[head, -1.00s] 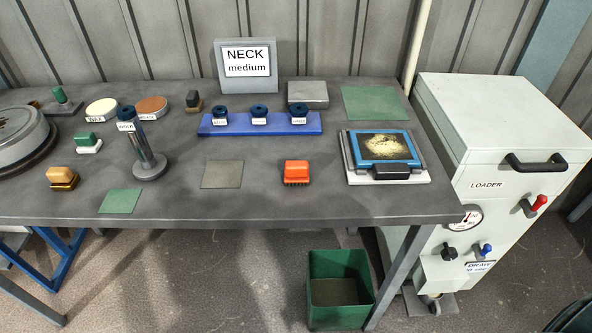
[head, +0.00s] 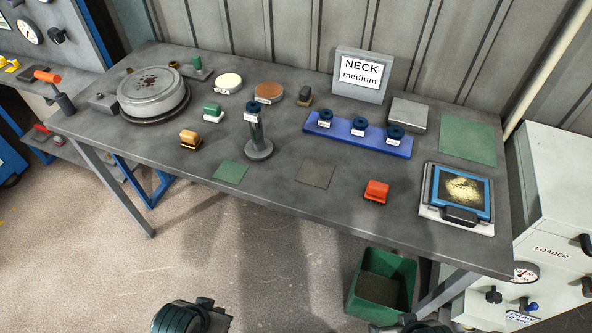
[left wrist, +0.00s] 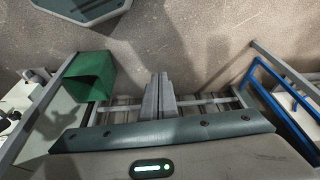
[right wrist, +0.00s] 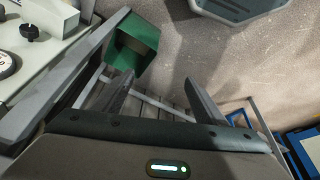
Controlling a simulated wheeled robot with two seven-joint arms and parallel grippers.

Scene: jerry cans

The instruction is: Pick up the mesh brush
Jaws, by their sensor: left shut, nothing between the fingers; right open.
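Several small block brushes stand on the grey table (head: 300,211); no label shows which is the mesh brush. A red-orange one (head: 377,190) is at the front right, beside a grey-brown square. A tan one with a dark base (head: 190,138) is at the front left. A green one with a white base (head: 213,112) stands behind it, and a brown one (head: 305,96) is at the back. My left gripper (left wrist: 161,77) is shut and empty. My right gripper (right wrist: 163,88) is open and empty. Both are in front of the table, away from every brush.
A blue rack (head: 352,139) with dark rings, a ring on a post (head: 257,140), a round grey pan (head: 152,95) and a blue-framed tray (head: 466,190) stand on the table. A green bin (head: 353,295) is on the floor below; the white loader (head: 560,190) is at right.

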